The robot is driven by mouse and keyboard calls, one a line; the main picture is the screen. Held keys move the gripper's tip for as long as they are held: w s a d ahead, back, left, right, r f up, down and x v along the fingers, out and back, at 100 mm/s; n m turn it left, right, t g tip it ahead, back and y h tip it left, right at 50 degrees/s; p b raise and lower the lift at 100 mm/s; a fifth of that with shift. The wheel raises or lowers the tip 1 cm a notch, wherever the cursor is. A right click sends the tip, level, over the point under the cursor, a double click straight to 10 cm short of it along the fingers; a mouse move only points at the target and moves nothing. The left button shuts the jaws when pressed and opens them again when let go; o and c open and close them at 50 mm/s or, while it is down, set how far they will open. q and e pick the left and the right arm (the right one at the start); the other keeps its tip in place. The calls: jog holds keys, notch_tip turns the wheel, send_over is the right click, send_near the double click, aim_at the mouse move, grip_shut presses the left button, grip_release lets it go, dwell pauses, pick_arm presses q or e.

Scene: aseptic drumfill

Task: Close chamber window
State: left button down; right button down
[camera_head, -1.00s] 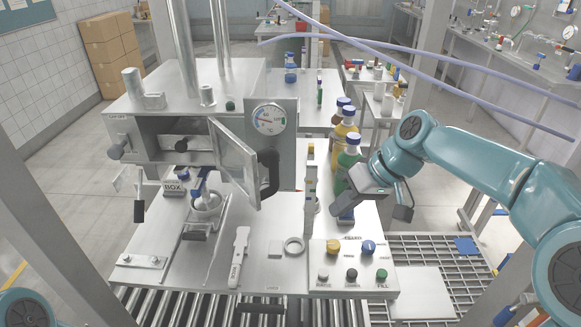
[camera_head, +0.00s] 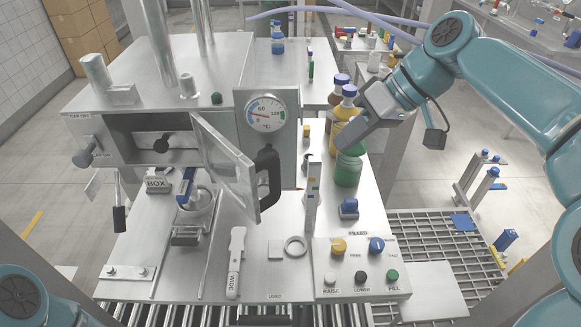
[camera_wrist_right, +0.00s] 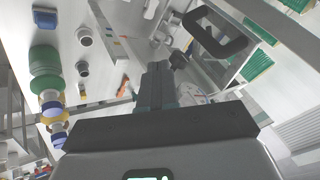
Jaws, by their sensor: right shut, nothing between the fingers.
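The chamber window (camera_head: 226,168) is a framed clear pane. In the head view it stands swung open, angled out from the front of the steel chamber (camera_head: 150,127). Its black loop handle (camera_head: 274,180) is on the right edge, and the handle also shows in the right wrist view (camera_wrist_right: 226,24). My right gripper (camera_head: 346,141) is right of the window, apart from the handle, above the bottles. Its fingers (camera_wrist_right: 156,85) are shut and empty in the right wrist view. The chamber opening is uncovered. My left gripper is out of view.
A temperature gauge (camera_head: 266,114) is right of the opening. A green bottle (camera_head: 348,168) and yellow bottles stand right of the window, near my right gripper. A button panel (camera_head: 362,268) sits at the front right. A scoop vessel (camera_head: 195,208) is below the opening.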

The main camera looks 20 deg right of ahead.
jog(key=a+f+p, duration=0.1)
jog(key=a+f, duration=0.6)
jog(key=a, duration=0.2)
jog(key=shift+w+a+f, duration=0.25)
jog(key=shift+w+f, duration=0.1)
jog(key=shift+w+f, duration=0.1)
